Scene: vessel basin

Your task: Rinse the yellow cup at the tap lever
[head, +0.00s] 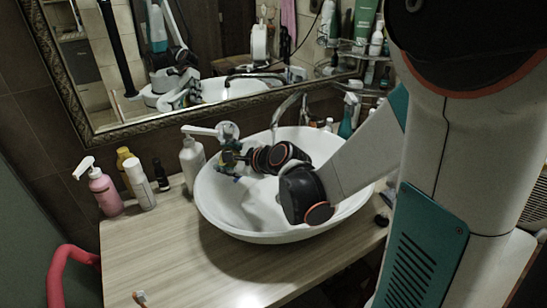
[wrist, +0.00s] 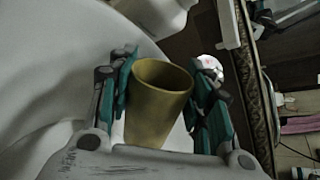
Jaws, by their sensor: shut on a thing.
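The yellow cup (wrist: 158,100) is between the two teal fingers of my gripper (wrist: 165,78) in the wrist view. The fingers are shut on its sides, and its open rim faces away from the wrist. In the head view my gripper (head: 234,158) is over the left back part of the white basin (head: 230,222); I cannot make out the cup clearly there. The curved metal tap (head: 284,106) rises behind the basin, to the right of my gripper and apart from it. I cannot tell its lever apart from the spout.
A white pump bottle (head: 192,160) stands left of the basin. A pink pump bottle (head: 104,192) and a white bottle (head: 140,184) stand farther left. A framed mirror (head: 215,108) is behind. The wooden counter (head: 165,250) is mostly clear at front left.

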